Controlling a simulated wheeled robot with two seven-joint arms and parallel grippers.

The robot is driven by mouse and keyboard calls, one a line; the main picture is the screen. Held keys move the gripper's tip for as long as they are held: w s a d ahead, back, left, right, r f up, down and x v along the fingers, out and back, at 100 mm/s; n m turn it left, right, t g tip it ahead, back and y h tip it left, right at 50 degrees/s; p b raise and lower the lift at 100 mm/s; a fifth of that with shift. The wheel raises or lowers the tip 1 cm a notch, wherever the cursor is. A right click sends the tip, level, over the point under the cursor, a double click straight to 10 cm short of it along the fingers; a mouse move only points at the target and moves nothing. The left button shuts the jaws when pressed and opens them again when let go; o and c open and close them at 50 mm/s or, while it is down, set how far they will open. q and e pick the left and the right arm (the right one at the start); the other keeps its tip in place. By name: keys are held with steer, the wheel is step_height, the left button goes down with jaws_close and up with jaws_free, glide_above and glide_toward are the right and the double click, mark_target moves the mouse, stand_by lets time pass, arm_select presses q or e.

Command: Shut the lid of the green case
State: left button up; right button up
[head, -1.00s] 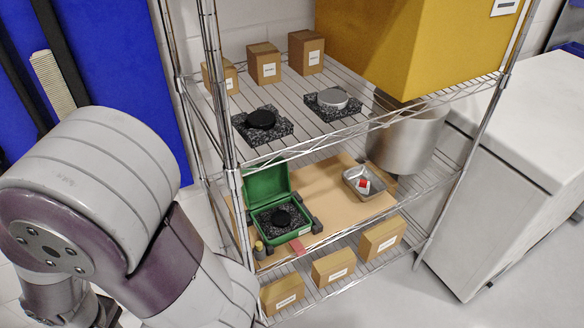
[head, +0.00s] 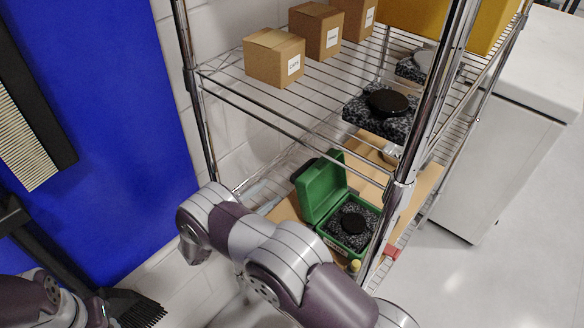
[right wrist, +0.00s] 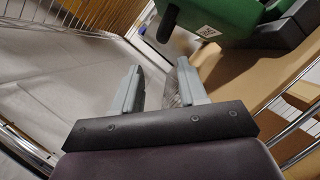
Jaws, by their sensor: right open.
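The green case (head: 336,238) stands on the shelf's middle level with its lid (head: 323,187) raised, tilted back and leaning left. Inside it is dark speckled foam (head: 369,222) with a round black piece (head: 353,221). The case also shows in part at the top of the right wrist view (right wrist: 238,22), with a white label. My right gripper (right wrist: 158,78) is open and empty, its fingers below and left of the case, apart from it. In the head view my right arm runs in front of the shelf and its fingers cannot be made out. My left gripper does not show.
Chrome shelf posts (head: 403,190) and wire edges stand close to the case. Above it the upper shelf holds cardboard boxes (head: 272,62) and a black disc on a speckled block (head: 386,128). A red tag (head: 391,252) sits at the board's front edge. Open floor lies right.

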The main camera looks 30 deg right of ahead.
mark_target(302, 169)
steer(key=x, duration=0.3)
steer(key=p+x, duration=0.1)
steer(key=x, duration=0.3)
steer(key=s+x, duration=0.1)
steer(key=x, duration=0.2)
steer(key=shift+d+r, duration=0.2)
steer(key=shift+w+d, duration=0.2)
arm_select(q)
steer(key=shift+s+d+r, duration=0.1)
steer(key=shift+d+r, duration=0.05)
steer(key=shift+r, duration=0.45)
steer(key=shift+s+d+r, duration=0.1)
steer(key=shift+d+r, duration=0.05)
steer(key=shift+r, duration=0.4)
arm_select(e)
steer(key=shift+s+d, duration=0.1)
steer(key=shift+d, duration=0.05)
steer(key=shift+r, duration=0.1)
jaws_close()
